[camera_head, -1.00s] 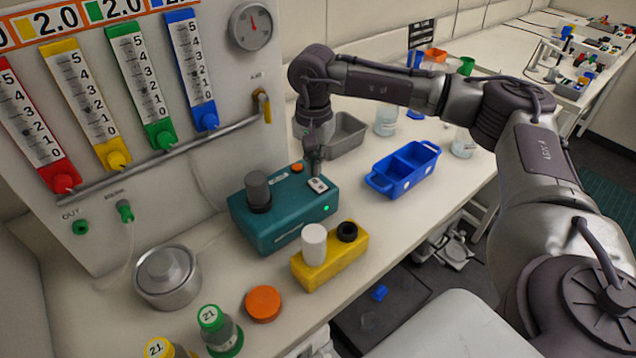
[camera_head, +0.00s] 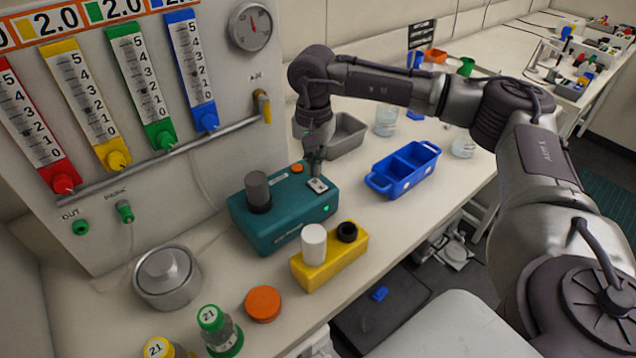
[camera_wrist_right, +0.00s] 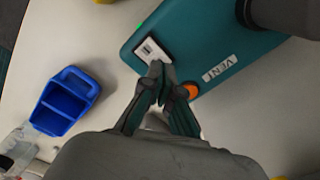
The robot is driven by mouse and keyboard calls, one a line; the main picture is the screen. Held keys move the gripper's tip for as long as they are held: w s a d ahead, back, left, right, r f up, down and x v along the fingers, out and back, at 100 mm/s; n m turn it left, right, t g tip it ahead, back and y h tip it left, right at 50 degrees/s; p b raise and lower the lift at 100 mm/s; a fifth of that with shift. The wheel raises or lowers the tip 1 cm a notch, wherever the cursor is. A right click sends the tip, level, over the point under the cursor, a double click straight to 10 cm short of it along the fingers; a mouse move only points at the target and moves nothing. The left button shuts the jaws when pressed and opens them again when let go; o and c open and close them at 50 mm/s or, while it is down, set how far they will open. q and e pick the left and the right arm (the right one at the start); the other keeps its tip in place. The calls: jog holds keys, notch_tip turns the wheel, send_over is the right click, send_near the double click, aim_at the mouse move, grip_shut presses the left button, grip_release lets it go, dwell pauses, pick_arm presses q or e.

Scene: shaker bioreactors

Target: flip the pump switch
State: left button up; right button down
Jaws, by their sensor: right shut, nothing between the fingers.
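The teal pump box (camera_head: 283,220) stands on the bench, with a dark grey cylinder on top and a lit green light on its front. Its switch, a small white plate with a rocker (camera_head: 318,186), sits on the top near the right end; it also shows in the right wrist view (camera_wrist_right: 152,52). My right gripper (camera_head: 316,170) points down over the pump, fingers shut and empty, with its tips right at the switch's edge. In the wrist view the fingertips (camera_wrist_right: 158,68) overlap the plate's edge; I cannot tell whether they touch it. My left gripper is not in view.
An orange button (camera_wrist_right: 191,90) is beside the fingers. A blue two-part bin (camera_head: 404,168) stands right of the pump, a grey tray (camera_head: 347,134) behind. A yellow block (camera_head: 330,264) with a white cap and black ring is in front. A metal pot (camera_head: 167,280) stands left.

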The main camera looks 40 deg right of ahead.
aim_at(314, 181)
jog(key=shift+f+b, duration=0.85)
jog(key=shift+f, duration=0.3)
dwell(0.4)
jog(key=shift+r, duration=0.1)
jog(key=shift+r+p, duration=2.25)
jog(key=shift+r, duration=1.25)
jog(key=shift+f, duration=0.1)
